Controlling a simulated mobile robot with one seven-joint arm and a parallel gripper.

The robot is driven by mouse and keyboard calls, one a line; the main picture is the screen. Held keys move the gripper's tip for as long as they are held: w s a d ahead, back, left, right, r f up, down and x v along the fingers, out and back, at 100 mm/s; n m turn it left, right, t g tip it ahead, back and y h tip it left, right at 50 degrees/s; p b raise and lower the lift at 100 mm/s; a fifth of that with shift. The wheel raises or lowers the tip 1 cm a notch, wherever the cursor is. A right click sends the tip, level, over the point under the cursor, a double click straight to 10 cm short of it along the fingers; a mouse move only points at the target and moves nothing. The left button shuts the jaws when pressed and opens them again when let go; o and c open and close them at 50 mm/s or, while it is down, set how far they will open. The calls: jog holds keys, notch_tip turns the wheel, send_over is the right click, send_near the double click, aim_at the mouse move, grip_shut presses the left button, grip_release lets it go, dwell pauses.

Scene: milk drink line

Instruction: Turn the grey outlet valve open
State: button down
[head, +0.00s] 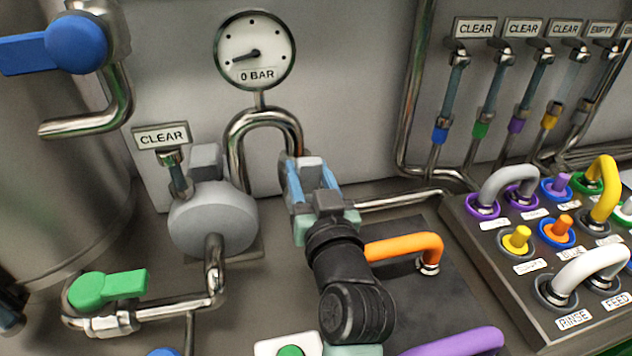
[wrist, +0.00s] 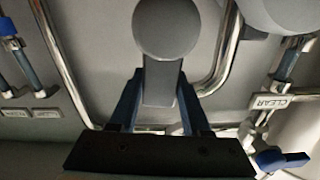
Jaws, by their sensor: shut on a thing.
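The grey outlet valve shows in the wrist view as a round grey cap (wrist: 167,27) with a straight grey lever (wrist: 160,84) running from it toward my gripper. My gripper (wrist: 160,108) has a finger on each side of this lever and is shut on it. In the head view my gripper (head: 311,182) reaches in beside the bent steel pipe below the gauge. Only a small grey part of the valve lever (head: 311,162) shows there between the blue fingers; the rest is hidden by my gripper.
A gauge (head: 255,50) reading 0 BAR hangs above. A grey pump (head: 212,217) and green-handled valve (head: 108,288) stand left. An orange handle (head: 403,246) sits close right of my wrist. A hose panel (head: 510,262) stands further right. A blue-handled valve (head: 76,45) is upper left.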

jog(key=shift+s+a+f+n+b, duration=0.15)
jog(key=shift+a+n+b, duration=0.25)
jog(key=shift+n, duration=0.3)
jog(key=shift+c, duration=1.8)
grip_release()
jog(key=b+v, duration=0.2)
jog(key=v, duration=1.1)
jog(key=shift+r, duration=0.2)
jog(key=shift+r, duration=0.1)
